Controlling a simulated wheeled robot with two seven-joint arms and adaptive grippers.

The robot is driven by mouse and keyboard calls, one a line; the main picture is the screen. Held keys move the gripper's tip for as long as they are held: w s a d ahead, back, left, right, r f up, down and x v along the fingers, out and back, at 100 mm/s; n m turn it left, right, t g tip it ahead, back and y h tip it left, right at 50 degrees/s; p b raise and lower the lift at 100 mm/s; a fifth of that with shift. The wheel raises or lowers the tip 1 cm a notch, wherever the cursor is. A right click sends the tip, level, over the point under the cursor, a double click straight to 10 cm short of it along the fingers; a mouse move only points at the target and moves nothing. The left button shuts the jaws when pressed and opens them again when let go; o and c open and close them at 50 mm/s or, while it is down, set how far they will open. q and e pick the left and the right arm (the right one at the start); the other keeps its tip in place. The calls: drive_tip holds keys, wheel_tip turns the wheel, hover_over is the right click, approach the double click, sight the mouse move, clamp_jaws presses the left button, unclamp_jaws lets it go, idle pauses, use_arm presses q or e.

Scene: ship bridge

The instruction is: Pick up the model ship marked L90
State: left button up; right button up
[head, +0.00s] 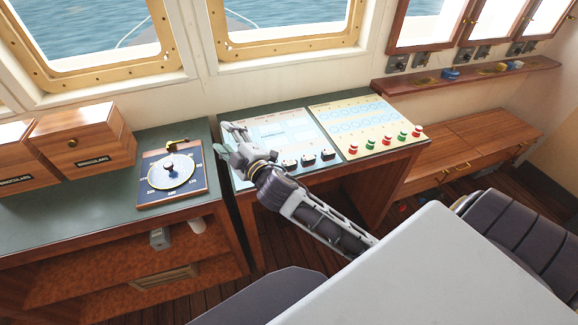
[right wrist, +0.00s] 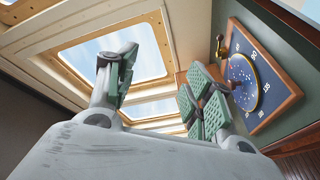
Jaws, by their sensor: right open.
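No mark L90 can be read in either view. Small blue and yellow objects, one of them blue (head: 450,73), sit on the wooden wall shelf (head: 405,84) at the upper right of the head view. They are too small to tell whether they are model ships. My right gripper (head: 230,143) is over the left edge of the panel desk, far to the left of that shelf. In the right wrist view its fingers (right wrist: 158,82) stand apart with nothing between them. My left gripper is not in view.
A dial on a wooden board (head: 171,173) lies on the green desk, left of my right gripper. Binocular boxes (head: 88,140) stand farther left. A button panel (head: 366,124) is to the right. A pale tabletop (head: 440,270) and dark seats fill the lower right.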

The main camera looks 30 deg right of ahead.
drive_tip(key=a+r+n+t+y, duration=0.2)
drive_tip(key=a+r+n+y, duration=0.4)
drive_tip(key=r+n+y, duration=0.15)
drive_tip(key=s+a+r+n+g+y, duration=0.1)
drive_tip(key=s+a+n+g+y, duration=0.1)
drive_tip(key=a+n+g+y, duration=0.6)
drive_tip(key=s+a+r+n+g+y, duration=0.15)
drive_tip(key=n+g, duration=0.25)
drive_tip(key=n, duration=0.8)
wheel_tip(320, 180, down, 10)
drive_tip(key=s+d+f+n+g+h, duration=0.1)
drive_tip(key=s+d+n+g+h, duration=0.15)
drive_tip(key=n+g+h, duration=0.6)
drive_tip(key=w+d+f+n+t+h, duration=0.1)
drive_tip(key=w+d+f+n+h, duration=0.15)
drive_tip(key=d, duration=0.65)
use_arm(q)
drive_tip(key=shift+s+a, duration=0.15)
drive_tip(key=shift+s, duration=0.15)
use_arm(e)
drive_tip(key=d+h, duration=0.8)
drive_tip(key=d, duration=1.1)
drive_tip(key=shift+w+d+r+g, duration=0.25)
drive_tip(key=shift+w+d+g, duration=0.1)
drive_tip(key=shift+w, duration=0.1)
drive_tip(key=shift+a, duration=0.1)
